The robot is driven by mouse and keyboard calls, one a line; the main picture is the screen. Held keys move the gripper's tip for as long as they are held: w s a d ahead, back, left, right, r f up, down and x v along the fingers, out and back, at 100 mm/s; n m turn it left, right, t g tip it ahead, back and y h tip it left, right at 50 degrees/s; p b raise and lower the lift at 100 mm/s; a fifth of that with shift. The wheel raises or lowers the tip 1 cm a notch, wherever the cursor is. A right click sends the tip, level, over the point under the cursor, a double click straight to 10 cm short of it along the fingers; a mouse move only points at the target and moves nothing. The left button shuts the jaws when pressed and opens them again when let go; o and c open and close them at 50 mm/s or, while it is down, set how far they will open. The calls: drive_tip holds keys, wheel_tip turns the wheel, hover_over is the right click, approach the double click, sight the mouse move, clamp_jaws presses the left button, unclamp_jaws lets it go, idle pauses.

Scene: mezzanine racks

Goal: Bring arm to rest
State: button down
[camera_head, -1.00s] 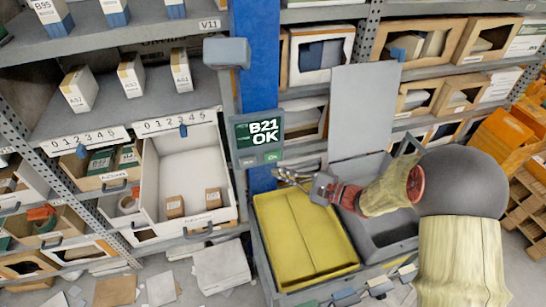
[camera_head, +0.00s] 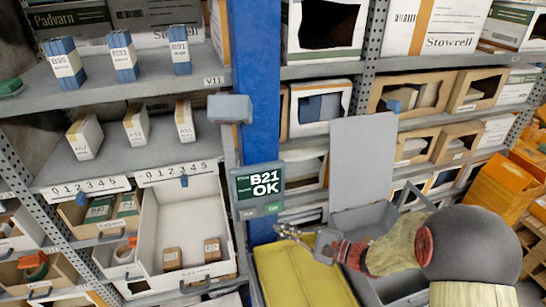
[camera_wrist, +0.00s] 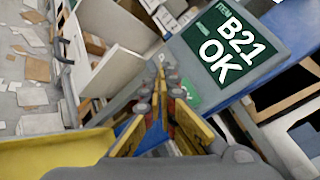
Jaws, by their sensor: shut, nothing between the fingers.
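My gripper (camera_head: 283,232) is shut and empty. In the head view it points left, just below the green display reading "B21 OK" (camera_head: 265,184) and above the yellow bin (camera_head: 295,280). My arm reaches in from the lower right. In the wrist view the closed fingers (camera_wrist: 160,85) point up the picture, with the display (camera_wrist: 228,45) close on the right. The yellow bin (camera_wrist: 40,155) shows at the lower left there. I cannot tell the exact gap between fingers and display.
A blue post (camera_head: 258,90) stands behind the display. A white open drawer (camera_head: 200,215) with two small brown boxes juts out at the left. A grey lidded bin (camera_head: 385,285) lies under my arm. Racks with boxes fill the back. Orange crates (camera_head: 505,155) stand at the right.

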drive_tip(key=s+d+f+n+g+h, duration=0.25)
drive_tip(key=s+g, duration=0.25)
drive_tip(key=s, duration=0.5)
drive_tip(key=s+d+f+n+g+h, duration=0.15)
drive_tip(key=s+n+g+h, duration=0.25)
drive_tip(key=s, duration=0.6)
drive_tip(key=s+d+r+n+t+h+b, duration=0.1)
drive_tip(key=s+d+r+n+t+h, duration=0.25)
drive_tip(key=d+r+n+h, duration=0.55)
wheel_tip(320, 180, up, 8)
drive_tip(key=s+d+m+t, duration=0.1)
drive_tip(key=s+d+t, duration=0.1)
drive_tip(key=t, duration=0.1)
drive_tip(key=shift+d+f+m+b, duration=0.2)
drive_tip(key=shift+d+m+b, duration=0.15)
drive_tip(key=shift+b, duration=0.05)
drive_tip(key=shift+d, duration=0.15)
